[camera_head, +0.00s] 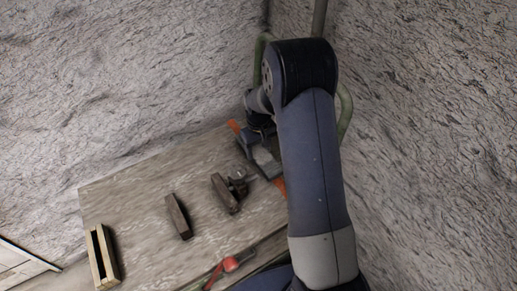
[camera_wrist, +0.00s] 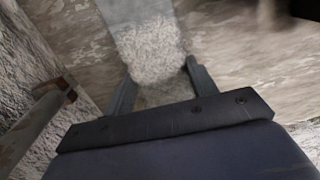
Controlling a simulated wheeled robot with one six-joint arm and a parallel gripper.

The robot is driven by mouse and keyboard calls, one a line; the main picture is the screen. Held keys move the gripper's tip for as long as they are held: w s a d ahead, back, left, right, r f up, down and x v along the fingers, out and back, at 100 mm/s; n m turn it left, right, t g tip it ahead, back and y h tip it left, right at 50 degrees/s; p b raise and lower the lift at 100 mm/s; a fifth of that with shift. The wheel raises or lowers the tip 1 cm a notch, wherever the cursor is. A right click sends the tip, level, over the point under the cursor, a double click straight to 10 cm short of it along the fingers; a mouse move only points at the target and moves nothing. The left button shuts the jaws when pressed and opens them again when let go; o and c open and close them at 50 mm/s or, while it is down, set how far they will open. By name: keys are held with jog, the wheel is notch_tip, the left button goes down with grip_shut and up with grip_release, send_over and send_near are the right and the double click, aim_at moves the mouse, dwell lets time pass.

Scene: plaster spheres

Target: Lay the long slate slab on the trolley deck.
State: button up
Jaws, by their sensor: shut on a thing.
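My gripper (camera_wrist: 160,74) shows in the wrist view with its two dark fingers on either side of a pale grey, speckled slab (camera_wrist: 150,48). It is shut on this slab, which extends away beyond the fingertips. In the head view my gripper (camera_head: 261,160) points down over the far right part of the worktop, with a light piece of the slab (camera_head: 265,156) between its fingers. My arm hides much of that area. I cannot tell whether the slab touches the surface below. The trolley deck cannot be clearly made out.
The worktop (camera_head: 140,205) holds a dark block (camera_head: 178,217), another dark tool-like block (camera_head: 225,194) close to my gripper, and a wooden frame (camera_head: 98,255). A red-ended tool (camera_head: 230,264) lies at the near edge. Green tubing (camera_head: 345,108) stands behind my arm, near rough walls.

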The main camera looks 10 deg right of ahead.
jog(key=shift+f+b, duration=0.45)
jog(key=shift+f, duration=0.15)
dwell(0.5)
jog(key=o, duration=1.7)
jog(key=shift+f, duration=0.1)
jog(key=shift+r+p, duration=1.4)
jog(key=shift+r, duration=0.65)
